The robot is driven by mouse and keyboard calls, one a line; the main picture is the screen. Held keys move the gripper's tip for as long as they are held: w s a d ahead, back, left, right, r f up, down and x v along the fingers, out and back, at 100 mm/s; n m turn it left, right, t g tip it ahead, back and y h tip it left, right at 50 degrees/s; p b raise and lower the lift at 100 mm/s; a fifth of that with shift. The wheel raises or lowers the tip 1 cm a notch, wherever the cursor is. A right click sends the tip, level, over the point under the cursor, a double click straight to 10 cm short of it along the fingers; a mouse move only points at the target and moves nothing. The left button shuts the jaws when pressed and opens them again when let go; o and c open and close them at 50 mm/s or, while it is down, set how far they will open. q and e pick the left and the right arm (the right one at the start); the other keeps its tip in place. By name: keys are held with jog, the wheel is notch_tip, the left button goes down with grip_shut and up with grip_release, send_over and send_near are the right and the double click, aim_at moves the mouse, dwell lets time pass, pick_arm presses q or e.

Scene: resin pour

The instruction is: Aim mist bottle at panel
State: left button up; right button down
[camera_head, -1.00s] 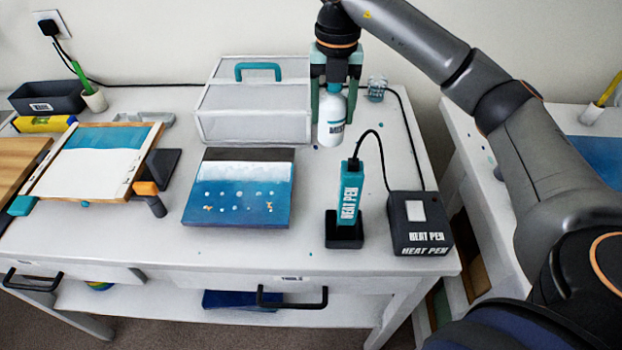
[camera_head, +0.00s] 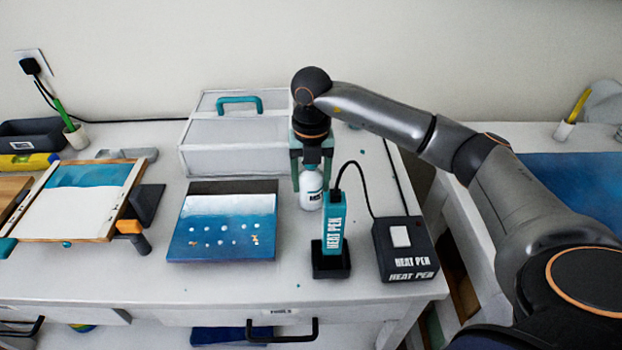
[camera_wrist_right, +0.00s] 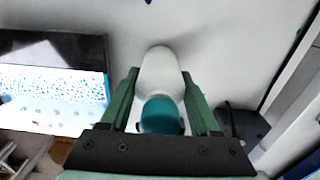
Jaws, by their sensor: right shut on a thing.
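The mist bottle (camera_head: 312,189) is white with dark print and hangs upright in my right gripper (camera_head: 311,178). The green fingers are shut on it near its top. In the right wrist view the white bottle (camera_wrist_right: 160,75) with its teal top sits between the fingers of the gripper (camera_wrist_right: 162,100). The panel (camera_head: 224,228), with a dark band, a white band and blue with pale dots, lies on the table to the left of the bottle. It also shows at the left of the right wrist view (camera_wrist_right: 55,82). My left gripper is not in view.
A teal heat pen (camera_head: 333,225) stands in its black holder just in front of the bottle, its cable running to a black box (camera_head: 404,248). A white case (camera_head: 235,145) stands behind the panel. A framed board (camera_head: 78,200) lies at the left.

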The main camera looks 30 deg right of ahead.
jog(key=shift+f, duration=0.1)
jog(key=shift+c, duration=0.6)
grip_release()
notch_tip(320, 180, up, 12)
jog(key=shift+r, duration=0.2)
jog(key=shift+a+f, duration=0.1)
dwell(0.3)
